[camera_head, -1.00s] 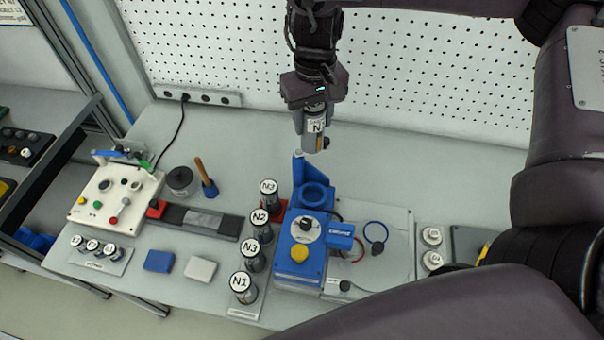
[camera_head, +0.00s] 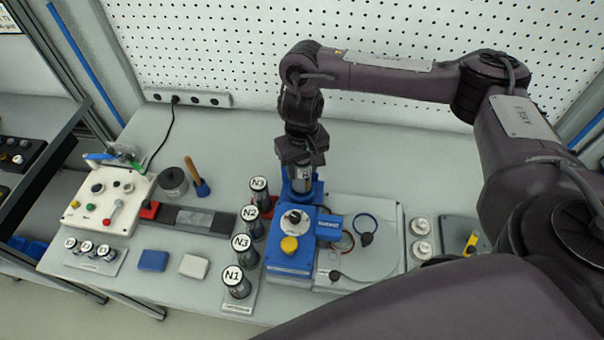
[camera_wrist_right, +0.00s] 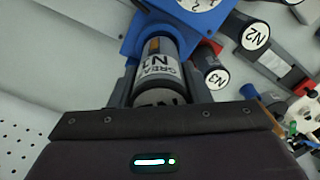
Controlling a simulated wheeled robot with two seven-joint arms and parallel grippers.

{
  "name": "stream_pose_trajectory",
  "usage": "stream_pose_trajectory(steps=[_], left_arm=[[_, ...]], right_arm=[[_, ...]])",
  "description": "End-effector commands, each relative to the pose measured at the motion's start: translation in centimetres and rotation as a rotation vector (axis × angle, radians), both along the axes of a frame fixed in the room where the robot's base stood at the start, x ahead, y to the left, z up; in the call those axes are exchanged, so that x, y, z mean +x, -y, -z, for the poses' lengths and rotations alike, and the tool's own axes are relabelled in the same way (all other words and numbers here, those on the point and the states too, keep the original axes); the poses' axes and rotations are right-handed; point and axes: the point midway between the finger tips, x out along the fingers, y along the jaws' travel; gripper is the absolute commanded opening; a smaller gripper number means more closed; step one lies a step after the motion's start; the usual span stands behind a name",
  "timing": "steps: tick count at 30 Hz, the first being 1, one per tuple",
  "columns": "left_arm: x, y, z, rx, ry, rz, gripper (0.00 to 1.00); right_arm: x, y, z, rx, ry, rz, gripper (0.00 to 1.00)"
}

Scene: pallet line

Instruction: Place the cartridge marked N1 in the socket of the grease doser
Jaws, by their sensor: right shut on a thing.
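My right gripper (camera_head: 303,166) is shut on a grey cartridge. In the right wrist view the held cartridge (camera_wrist_right: 156,72) shows a white label reading "GREA" and N1. The blue grease doser (camera_head: 291,258) stands on the bench below and in front of it. The held cartridge's lower end is at the doser's round socket holder, which also shows in the right wrist view (camera_wrist_right: 135,40). The gripper hides the socket opening, so I cannot tell how deep the cartridge sits. My left gripper is not in view.
Several capped cartridges marked N3, N2, N3 and N1 (camera_head: 236,277) stand in a row left of the doser. A white control box (camera_head: 108,205) is at the left. A grey plate (camera_head: 375,235) with a blue ring lies right of the doser. The pegboard (camera_head: 400,85) rises behind.

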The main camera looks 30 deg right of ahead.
Motion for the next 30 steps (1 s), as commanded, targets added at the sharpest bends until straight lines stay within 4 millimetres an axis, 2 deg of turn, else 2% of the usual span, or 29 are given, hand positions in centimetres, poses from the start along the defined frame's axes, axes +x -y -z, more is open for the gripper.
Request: stream_pose_trajectory(steps=[1,5,11,17,22,23,27,30], left_arm=[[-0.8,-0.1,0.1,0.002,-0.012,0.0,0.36],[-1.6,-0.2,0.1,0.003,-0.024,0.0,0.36],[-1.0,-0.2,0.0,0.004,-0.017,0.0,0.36],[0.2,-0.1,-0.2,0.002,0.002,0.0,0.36],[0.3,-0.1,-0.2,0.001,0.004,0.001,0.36],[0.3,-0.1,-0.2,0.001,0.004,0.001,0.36],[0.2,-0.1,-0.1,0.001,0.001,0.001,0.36],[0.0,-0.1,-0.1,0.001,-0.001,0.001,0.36]], right_arm=[[0.0,0.0,0.5,0.001,-0.002,0.001,0.15],[-0.1,-0.1,1.9,0.003,-0.004,0.0,0.15],[0.0,-0.1,3.4,0.002,-0.002,0.0,0.15],[0.0,0.0,3.4,0.001,0.0,-0.001,0.15],[0.0,0.0,3.7,0.0,-0.001,-0.001,0.15],[0.0,0.0,3.7,0.0,-0.001,-0.001,0.45],[0.0,0.0,3.7,0.0,-0.001,-0.001,0.63],[0.0,0.0,3.7,0.0,-0.001,-0.001,0.65]])
